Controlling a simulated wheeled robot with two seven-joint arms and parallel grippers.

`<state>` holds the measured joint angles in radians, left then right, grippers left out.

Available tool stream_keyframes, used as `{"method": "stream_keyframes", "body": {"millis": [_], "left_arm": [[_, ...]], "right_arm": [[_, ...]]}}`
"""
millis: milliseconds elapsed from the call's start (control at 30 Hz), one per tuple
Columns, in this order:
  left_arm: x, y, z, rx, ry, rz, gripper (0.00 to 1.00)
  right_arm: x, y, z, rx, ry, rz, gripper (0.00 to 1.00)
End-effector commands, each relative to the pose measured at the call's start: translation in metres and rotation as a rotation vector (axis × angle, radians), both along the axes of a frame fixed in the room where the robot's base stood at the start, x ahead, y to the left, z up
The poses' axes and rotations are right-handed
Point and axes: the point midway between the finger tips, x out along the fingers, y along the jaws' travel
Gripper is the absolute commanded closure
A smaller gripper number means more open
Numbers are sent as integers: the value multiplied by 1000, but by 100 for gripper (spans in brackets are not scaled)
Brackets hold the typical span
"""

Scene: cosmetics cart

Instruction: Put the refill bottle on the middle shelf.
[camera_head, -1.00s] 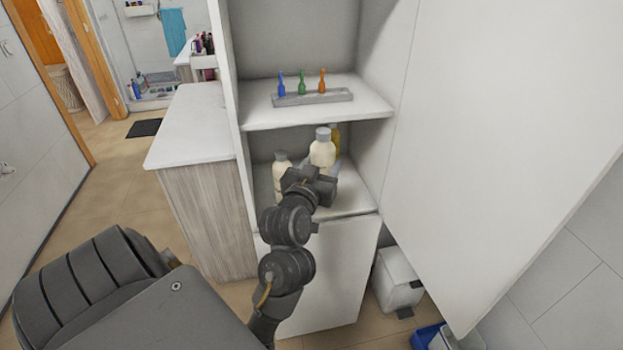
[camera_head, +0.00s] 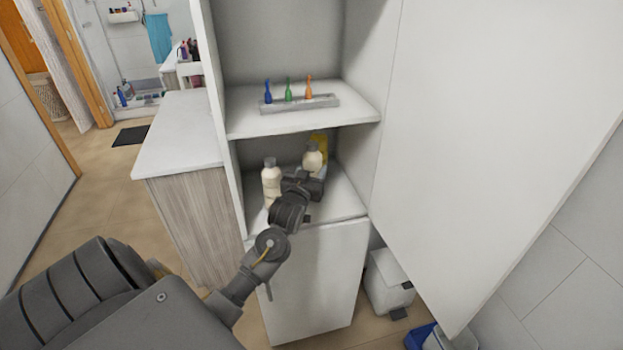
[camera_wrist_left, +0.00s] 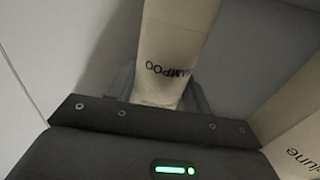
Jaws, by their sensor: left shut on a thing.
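My left gripper (camera_head: 309,180) is shut on a cream bottle (camera_head: 312,160) with a grey cap, inside the cabinet's lower open compartment. In the left wrist view this bottle (camera_wrist_left: 174,48) stands between the fingers, with "SHAMPOO" lettering visible upside down. The gripper hides its base in the head view, so I cannot tell whether it touches the board. A second cream bottle (camera_head: 270,182) stands on the compartment's shelf board (camera_head: 343,203), to the left of the gripper. Part of a lettered cream bottle (camera_wrist_left: 297,145) shows at the right of the wrist view. My right gripper is out of view.
A yellow bottle (camera_head: 320,142) is behind the held one. The shelf above (camera_head: 350,114) carries a grey tray (camera_head: 325,102) with three small coloured bottles. The open cabinet door (camera_head: 480,130) stands on the right. A white counter (camera_head: 180,135) is on the left.

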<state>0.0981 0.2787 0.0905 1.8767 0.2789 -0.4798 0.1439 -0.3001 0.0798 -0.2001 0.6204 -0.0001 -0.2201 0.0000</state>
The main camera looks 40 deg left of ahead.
Motion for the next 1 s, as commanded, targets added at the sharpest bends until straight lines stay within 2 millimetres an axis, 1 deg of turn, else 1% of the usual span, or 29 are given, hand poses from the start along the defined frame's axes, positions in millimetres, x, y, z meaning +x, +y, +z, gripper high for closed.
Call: {"method": "stream_keyframes", "body": {"millis": [100, 200, 300, 600, 633, 800, 1000], "left_arm": [[0, 0, -16, 0, 5, 0, 87], [1, 0, -27, 0, 2, 0, 87], [0, 0, -30, 0, -1, 0, 87], [0, 0, -34, 1, 0, 0, 87], [0, 0, -35, 0, 2, 0, 49], [0, 0, -34, 0, 2, 0, 28], [0, 0, -34, 0, 2, 0, 28]], "right_arm": [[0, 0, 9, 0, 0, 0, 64], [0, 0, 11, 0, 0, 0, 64], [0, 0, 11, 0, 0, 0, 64], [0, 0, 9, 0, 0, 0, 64], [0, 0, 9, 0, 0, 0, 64], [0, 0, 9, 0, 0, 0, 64], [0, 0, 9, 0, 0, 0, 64]]}}
